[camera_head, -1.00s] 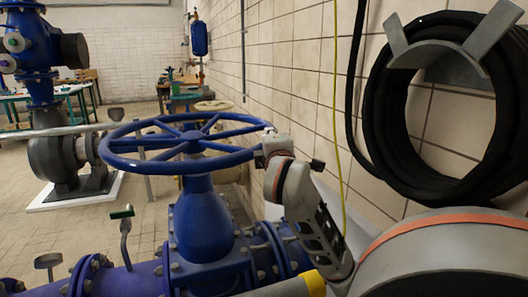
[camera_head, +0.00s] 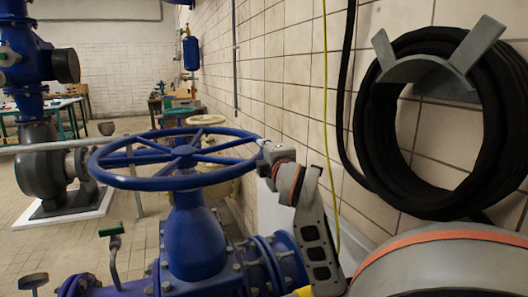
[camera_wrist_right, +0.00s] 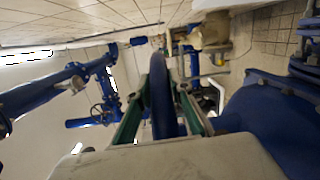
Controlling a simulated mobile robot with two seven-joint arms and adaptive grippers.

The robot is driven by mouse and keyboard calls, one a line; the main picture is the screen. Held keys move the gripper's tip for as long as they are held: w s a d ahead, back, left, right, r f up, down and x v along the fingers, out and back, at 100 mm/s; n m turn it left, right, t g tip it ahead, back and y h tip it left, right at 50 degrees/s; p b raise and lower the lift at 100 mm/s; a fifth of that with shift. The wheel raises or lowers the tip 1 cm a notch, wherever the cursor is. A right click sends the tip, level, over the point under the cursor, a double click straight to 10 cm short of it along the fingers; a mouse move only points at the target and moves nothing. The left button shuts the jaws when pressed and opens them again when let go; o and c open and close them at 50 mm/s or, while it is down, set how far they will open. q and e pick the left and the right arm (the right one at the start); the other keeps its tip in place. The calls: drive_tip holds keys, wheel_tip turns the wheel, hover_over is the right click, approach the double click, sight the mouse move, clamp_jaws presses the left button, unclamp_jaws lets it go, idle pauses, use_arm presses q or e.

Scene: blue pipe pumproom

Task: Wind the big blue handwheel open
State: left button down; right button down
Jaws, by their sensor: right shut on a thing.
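The big blue handwheel (camera_head: 130,180) sits level on top of the blue valve body (camera_head: 193,235) in the middle of the head view. My right gripper (camera_head: 268,155) is at the right side of the rim, shut on it. In the right wrist view, the blue rim (camera_wrist_right: 160,90) runs between the two green-edged fingers of the same gripper (camera_wrist_right: 157,110). My left gripper does not show.
A tiled wall with a black hose coil (camera_head: 385,140) on a grey bracket (camera_head: 430,70) stands close on the right. A green-handled lever (camera_head: 112,235) rises at the lower left. Open floor lies left of the valve.

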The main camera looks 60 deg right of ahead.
drive_tip(key=c, duration=1.8)
unclamp_jaws()
